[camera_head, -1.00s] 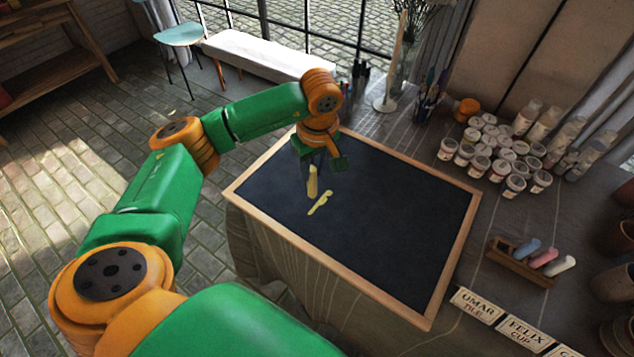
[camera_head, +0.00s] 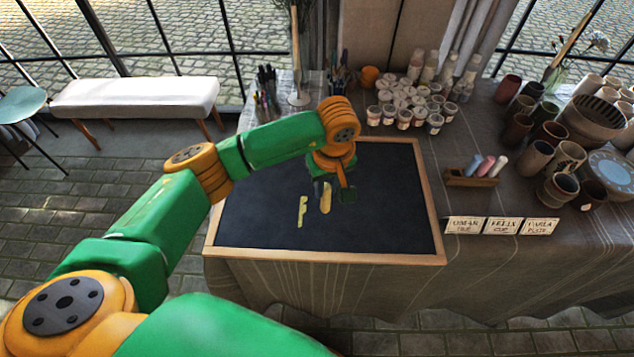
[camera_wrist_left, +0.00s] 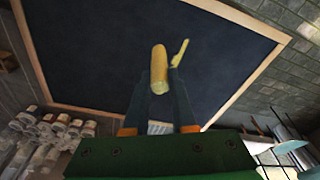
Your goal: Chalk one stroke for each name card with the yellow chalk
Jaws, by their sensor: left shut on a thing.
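The yellow chalk (camera_head: 325,199) is held by my left gripper (camera_head: 330,187) over the middle of the blackboard (camera_head: 385,215). In the left wrist view the chalk (camera_wrist_left: 159,68) sits between the two fingers. I cannot tell whether its tip touches the board. One yellow mark (camera_head: 302,212) is on the board, just left of the chalk; it has small bumps at its side. Three name cards lie in a row right of the board: an Omar card (camera_head: 465,226), a Felix card (camera_head: 502,226) and a third card (camera_head: 539,226), perhaps Carla. My right gripper is not in view.
A wooden holder (camera_head: 470,179) with blue, pink and white chalks stands behind the cards. Several paint jars (camera_head: 404,118) stand behind the board, with brushes (camera_head: 338,78) to their left. Pots (camera_head: 557,188) crowd the right. The board's right half is clear.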

